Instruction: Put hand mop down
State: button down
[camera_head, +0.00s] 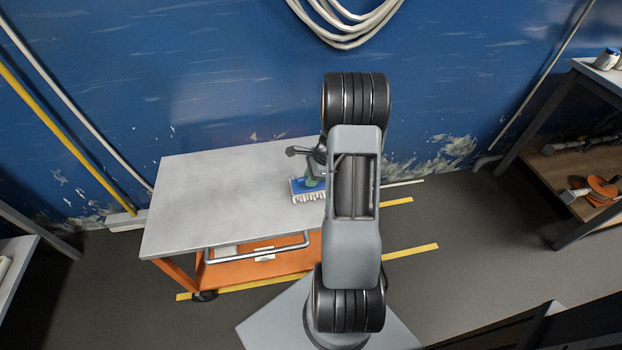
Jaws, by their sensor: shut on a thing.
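The hand mop (308,190) has a blue head with white bristles or strands underneath and a green part above it. It is over the right part of the grey cart top (205,190). My gripper (303,154) is at the mop's upper end, shut on it, partly hidden behind my own arm. The mop's right side is also hidden by my arm. I cannot tell whether the strands touch the cart top.
The cart has an orange lower shelf (230,268) and a front handle rail (262,250). Its left top is clear. A blue wall (200,80) stands behind. A shelf unit (560,170) with tools is at right.

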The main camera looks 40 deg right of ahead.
jog(key=shift+f, duration=0.1)
jog(key=c, duration=1.1)
grip_release()
jog(key=shift+o, duration=0.2)
jog(key=p+v, duration=0.3)
jog(key=v, duration=0.8)
jog(key=shift+r, duration=0.3)
jog(key=s+a+r+n+h, duration=0.1)
jog(key=s+a+r+n, duration=0.2)
jog(key=a+n, duration=0.4)
jog(key=s+a+r+n+h, duration=0.1)
jog(key=s+a+r+n, duration=0.2)
jog(key=a+r+n, duration=0.2)
jog(key=s+a+r+n+t+h, duration=0.1)
jog(key=s+a+r+n, duration=0.3)
jog(key=a+n, duration=0.7)
jog(key=shift+a+r+h, duration=0.3)
jog(key=shift+a+h, duration=0.15)
jog(key=shift+h, duration=0.05)
